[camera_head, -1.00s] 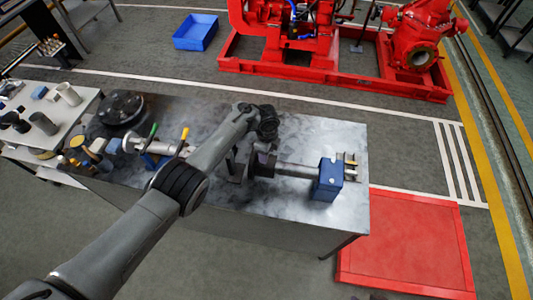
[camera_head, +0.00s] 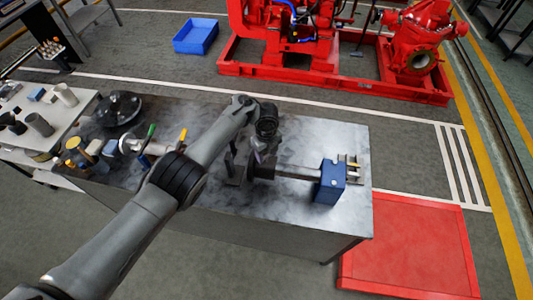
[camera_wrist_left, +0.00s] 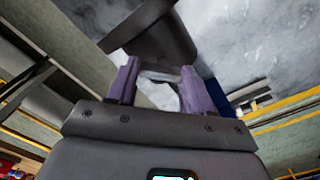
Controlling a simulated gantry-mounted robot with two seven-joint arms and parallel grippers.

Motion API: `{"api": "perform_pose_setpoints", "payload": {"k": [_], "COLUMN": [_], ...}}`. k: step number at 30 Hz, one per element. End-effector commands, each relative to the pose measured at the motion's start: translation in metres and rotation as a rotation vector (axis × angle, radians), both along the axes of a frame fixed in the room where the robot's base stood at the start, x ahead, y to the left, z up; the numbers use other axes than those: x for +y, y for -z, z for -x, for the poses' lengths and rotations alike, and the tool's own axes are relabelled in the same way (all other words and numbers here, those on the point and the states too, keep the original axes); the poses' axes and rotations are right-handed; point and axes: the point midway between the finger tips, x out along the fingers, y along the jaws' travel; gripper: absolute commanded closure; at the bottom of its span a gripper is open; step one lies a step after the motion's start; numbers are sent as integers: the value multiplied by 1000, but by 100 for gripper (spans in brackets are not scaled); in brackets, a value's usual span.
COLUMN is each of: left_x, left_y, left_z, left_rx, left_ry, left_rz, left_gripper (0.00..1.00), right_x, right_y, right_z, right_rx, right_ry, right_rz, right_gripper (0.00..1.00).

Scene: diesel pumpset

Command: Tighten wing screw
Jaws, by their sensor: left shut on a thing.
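My left gripper (camera_head: 258,155) is over the metal bench, at the dark grey clamp-like fixture (camera_head: 236,172) at the left end of a shaft. In the left wrist view its two purple fingers (camera_wrist_left: 160,72) are closed on a small light-grey piece (camera_wrist_left: 161,69), apparently the wing screw. The fingers cover its sides, so its full shape and how far it is screwed in cannot be seen. A dark cylindrical part (camera_wrist_left: 155,38) lies just beyond the fingertips. My right gripper is not in view.
The shaft (camera_head: 297,174) runs right to a blue block (camera_head: 331,182) on the bench (camera_head: 290,215). A black flanged disc (camera_head: 119,108) and tools with green and yellow handles lie left. A red pumpset (camera_head: 330,75) and blue bin (camera_head: 196,36) stand behind; a red mat (camera_head: 410,240) lies right.

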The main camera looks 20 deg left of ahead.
Motion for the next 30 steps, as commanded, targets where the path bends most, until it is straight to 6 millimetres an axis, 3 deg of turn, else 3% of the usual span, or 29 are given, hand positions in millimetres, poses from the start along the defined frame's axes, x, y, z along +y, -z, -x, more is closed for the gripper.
{"api": "perform_pose_setpoints", "payload": {"k": [9, 10, 15, 24, 30], "left_x": [0, 0, 0, 0, 0], "left_y": [0, 0, 0, -2, -19], "left_z": [0, 0, 0, 0, -1], "left_rx": [0, 0, 0, 0, -2], "left_ry": [1, 1, 0, 0, 0], "left_rz": [0, 0, 0, 0, 0], "left_gripper": [79, 48, 23, 23, 23], "right_x": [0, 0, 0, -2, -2], "right_y": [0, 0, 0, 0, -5], "right_z": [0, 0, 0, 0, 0], "right_rx": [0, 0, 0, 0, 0], "right_ry": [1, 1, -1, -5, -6], "right_rz": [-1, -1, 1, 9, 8], "right_gripper": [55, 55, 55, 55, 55]}}
